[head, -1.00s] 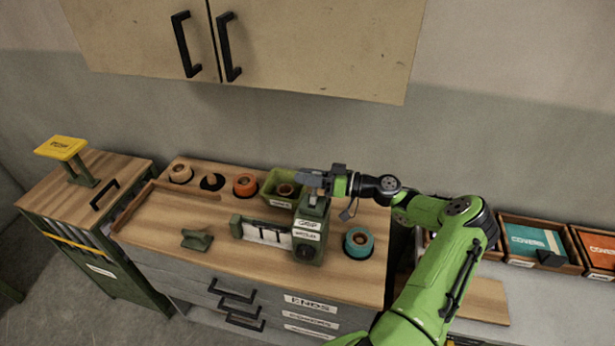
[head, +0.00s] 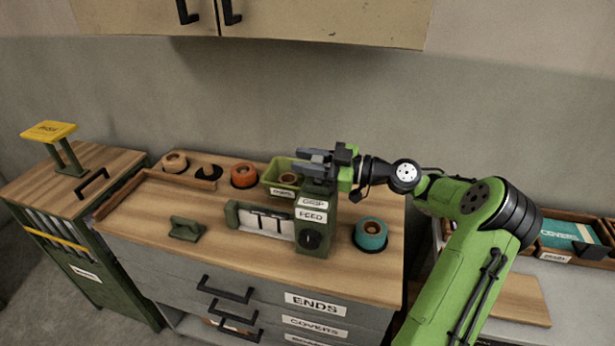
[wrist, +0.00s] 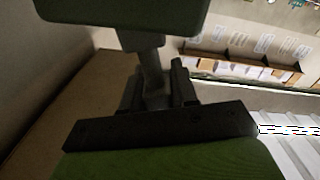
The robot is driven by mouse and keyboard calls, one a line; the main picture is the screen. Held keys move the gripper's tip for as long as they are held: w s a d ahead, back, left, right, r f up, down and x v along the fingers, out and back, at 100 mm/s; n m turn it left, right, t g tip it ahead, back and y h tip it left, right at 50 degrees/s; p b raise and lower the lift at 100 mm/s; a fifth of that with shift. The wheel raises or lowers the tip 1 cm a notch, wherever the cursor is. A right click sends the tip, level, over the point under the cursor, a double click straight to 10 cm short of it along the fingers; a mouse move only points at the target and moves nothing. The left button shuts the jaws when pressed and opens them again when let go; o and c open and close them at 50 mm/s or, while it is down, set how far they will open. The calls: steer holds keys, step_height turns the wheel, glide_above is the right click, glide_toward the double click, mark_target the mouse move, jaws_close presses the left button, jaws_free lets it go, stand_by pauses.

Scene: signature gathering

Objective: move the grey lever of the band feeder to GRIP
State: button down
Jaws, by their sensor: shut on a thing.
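The band feeder (head: 316,238) is a dark green upright unit on the wooden bench top. Its front has a GRIP label above a FEED label and a dark round knob below. My gripper (head: 308,162) is at the top of the feeder, coming in from the right. In the wrist view a grey post, the lever (wrist: 151,70), stands between the dark fingers of my gripper (wrist: 155,90), which are shut on it. In the head view the fingers cover the lever, so its exact position against the labels cannot be told.
A teal roll (head: 370,234) stands close to the right of the feeder. A green bin (head: 277,178) and an orange roll (head: 243,174) are behind and left. A small green block (head: 187,228) lies front left. The wall cabinet (head: 330,22) hangs above.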

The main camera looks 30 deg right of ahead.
steer(key=shift+s+a+f+n+b, duration=0.3)
steer(key=shift+n+b, duration=0.4)
steer(key=shift+b, duration=0.45)
steer(key=shift+r, duration=0.1)
steer(key=c, duration=1)
jaws_free()
steer(key=shift+a, duration=0.1)
steer(key=shift+o, duration=0.2)
steer(key=p+v, duration=0.3)
steer(key=v, duration=1.3)
